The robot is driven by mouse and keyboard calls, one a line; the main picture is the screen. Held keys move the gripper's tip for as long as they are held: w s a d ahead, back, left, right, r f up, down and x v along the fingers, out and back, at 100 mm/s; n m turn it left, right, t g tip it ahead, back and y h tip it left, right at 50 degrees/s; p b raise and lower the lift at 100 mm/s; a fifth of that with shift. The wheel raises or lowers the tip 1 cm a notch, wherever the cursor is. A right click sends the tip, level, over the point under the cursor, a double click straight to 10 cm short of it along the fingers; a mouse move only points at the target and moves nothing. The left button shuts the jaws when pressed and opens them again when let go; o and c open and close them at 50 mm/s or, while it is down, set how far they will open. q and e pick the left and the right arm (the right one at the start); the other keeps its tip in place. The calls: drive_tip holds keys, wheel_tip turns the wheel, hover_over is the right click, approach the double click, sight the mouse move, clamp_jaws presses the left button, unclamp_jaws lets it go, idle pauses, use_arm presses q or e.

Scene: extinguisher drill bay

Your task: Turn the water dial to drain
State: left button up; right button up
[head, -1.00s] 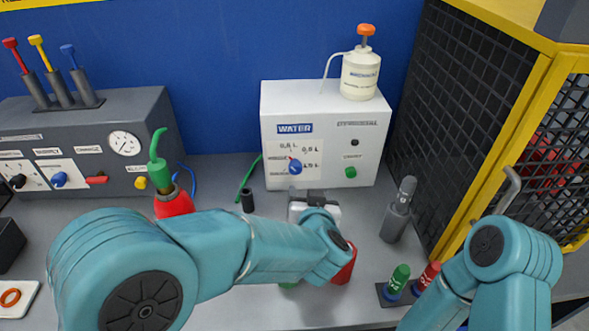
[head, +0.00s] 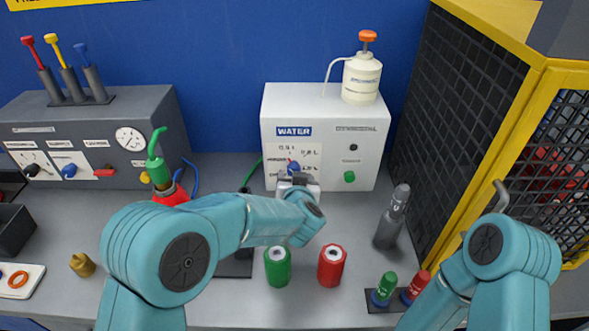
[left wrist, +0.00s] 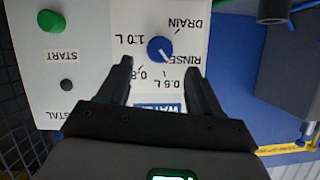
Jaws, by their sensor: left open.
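The water dial, a blue round knob, shows in the left wrist view (left wrist: 160,49), which is upside down. Its pale, red-tipped mark points to the lower right there, toward the RINSE label (left wrist: 180,60). The DRAIN label (left wrist: 187,22) is at the upper right of the dial. In the head view the dial (head: 293,167) is on the white water box (head: 365,158), just above my left gripper (head: 297,183). My left gripper's fingers (left wrist: 160,72) are open and empty, spread below the dial in the wrist view; contact is not visible. My right gripper is not in view.
A green START button (head: 349,176) is right of the dial. A green can (head: 278,267) and a red can (head: 331,265) stand below my left forearm. A grey bottle (head: 392,220) and a yellow mesh cage (head: 540,130) are at right. A dark console (head: 85,130) is at left.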

use_arm(q)
drive_tip(key=x, duration=0.6)
drive_tip(key=shift+p, duration=0.4)
drive_tip(key=shift+s+d, duration=0.1)
drive_tip(key=c, duration=1)
